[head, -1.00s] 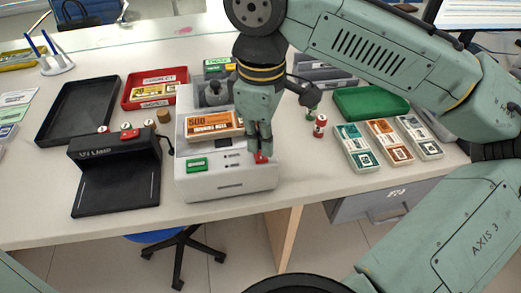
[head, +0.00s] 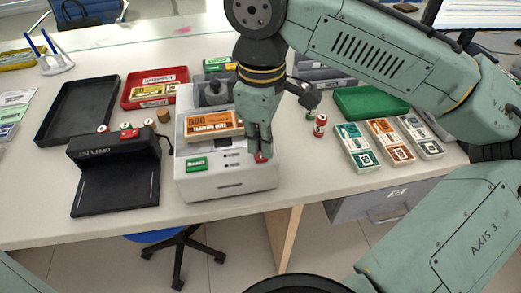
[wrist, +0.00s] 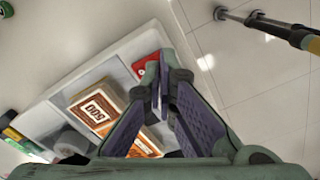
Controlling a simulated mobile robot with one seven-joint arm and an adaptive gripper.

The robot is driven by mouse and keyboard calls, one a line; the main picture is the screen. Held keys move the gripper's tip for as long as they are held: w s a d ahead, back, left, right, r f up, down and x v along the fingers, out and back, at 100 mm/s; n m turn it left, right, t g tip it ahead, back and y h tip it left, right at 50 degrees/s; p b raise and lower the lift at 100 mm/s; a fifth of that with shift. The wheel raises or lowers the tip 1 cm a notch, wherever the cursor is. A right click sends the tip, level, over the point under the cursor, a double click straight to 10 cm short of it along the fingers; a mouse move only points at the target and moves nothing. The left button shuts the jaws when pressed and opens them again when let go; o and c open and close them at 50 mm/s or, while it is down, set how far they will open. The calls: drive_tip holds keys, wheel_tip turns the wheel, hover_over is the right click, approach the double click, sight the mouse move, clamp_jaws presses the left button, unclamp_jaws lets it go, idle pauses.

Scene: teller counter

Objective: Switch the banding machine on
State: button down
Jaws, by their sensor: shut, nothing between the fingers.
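The banding machine (head: 232,184) is a pale grey box near the counter's front edge, with a green label on its front left. A bundle of orange-and-white notes (head: 213,124) lies on it. Its red switch (head: 261,158) is at the front right of its top. My gripper (head: 261,151) points down over that switch, shut and empty, with its tips at or just above the red part. In the wrist view the red switch (wrist: 144,64) shows beside the fingertips (wrist: 160,77), partly hidden by them. I cannot tell contact or the switch's position.
A black lamp unit (head: 115,200) with a red switch on top stands left of the machine. Behind are a black tray (head: 77,108) and a red tray (head: 133,104). Small red-and-white stamps (head: 320,125) and note bundles (head: 390,140) lie to the right.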

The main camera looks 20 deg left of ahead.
sight(261, 157)
drive_tip(key=shift+f+b, duration=0.4)
drive_tip(key=shift+f, duration=0.45)
drive_tip(key=shift+r, duration=0.1)
wheel_tip(261, 157, up, 7)
drive_tip(key=p, duration=0.7)
idle(0.4)
idle(0.5)
